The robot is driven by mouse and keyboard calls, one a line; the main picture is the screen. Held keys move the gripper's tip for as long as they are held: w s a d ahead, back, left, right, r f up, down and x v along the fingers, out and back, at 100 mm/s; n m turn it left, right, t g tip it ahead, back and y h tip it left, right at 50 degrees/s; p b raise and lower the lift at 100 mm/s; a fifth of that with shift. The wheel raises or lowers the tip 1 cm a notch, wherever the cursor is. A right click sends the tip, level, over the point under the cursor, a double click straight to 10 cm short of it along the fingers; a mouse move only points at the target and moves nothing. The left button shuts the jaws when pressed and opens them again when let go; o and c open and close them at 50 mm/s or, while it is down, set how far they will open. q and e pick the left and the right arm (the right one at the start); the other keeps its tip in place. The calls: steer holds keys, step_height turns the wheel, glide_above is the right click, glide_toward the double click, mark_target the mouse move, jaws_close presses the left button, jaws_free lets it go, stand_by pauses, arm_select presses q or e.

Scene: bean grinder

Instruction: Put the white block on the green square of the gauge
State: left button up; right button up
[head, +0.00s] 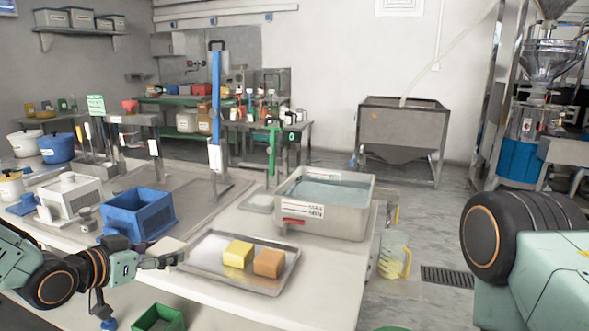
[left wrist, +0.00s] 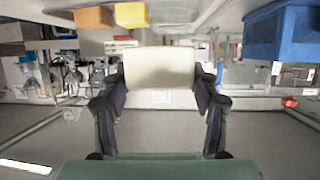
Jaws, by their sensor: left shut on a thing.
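My left gripper (head: 172,260) comes in from the left, in front of the metal tray. It is shut on the white block (head: 167,246), which is cream-white and partly hidden by the fingers in the head view. In the left wrist view the white block (left wrist: 160,68) sits between the two fingers of my left gripper (left wrist: 160,88). A green upright (head: 272,150) and a tall blue upright (head: 216,110) stand at the back of the table. I cannot make out for sure which thing is the gauge or where its green square is. My right gripper is out of view.
The metal tray (head: 212,276) carries a yellow block (head: 238,254) and an orange block (head: 269,263). A blue bin (head: 139,216) stands left of it, a water tank (head: 322,221) behind it. A green container (head: 158,319) is at the bottom edge. The table front right is clear.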

arm_select(q)
steer(key=s+d+f+m+g+h, duration=0.25)
steer(key=s+d, duration=0.25)
steer(key=s, duration=0.4)
steer(key=s+d+f+m+g+h, duration=0.25)
steer(key=s+d+m, duration=0.2)
steer(key=s, duration=0.35)
steer(key=shift+d+r+m+g+h, duration=0.65)
steer(key=shift+d+r+m+g, duration=1.3)
steer(key=shift+d, duration=1.15)
steer(key=shift+d+r+m+g+h, duration=0.65)
steer(key=shift+d+r+m+g, duration=0.75)
steer(key=shift+d+g, duration=1.3)
steer(key=shift+w+d+f+m+g+y, duration=0.7)
steer(key=shift+w+d+f+m+g, duration=1.2)
steer(key=shift+d+f+m+g, duration=0.6)
steer(key=shift+s+a+r+n+t+h, duration=0.7)
steer(key=shift+s+a+r+n+t, duration=2.3)
steer(key=shift+a+r+n+t, duration=1.4)
steer(key=w+d+f+m+g+y, duration=0.2)
steer(key=f+m+g, duration=0.2)
steer(key=m+g, duration=0.2)
steer(key=w+d+f+m+g+y, duration=0.2)
steer(key=w+d+f+m+g, duration=0.1)
steer(key=f+m+g, duration=0.2)
steer(key=shift+d+m+g+y, duration=0.35)
steer(key=shift+m+g, duration=0.4)
steer(key=shift+m, duration=0.5)
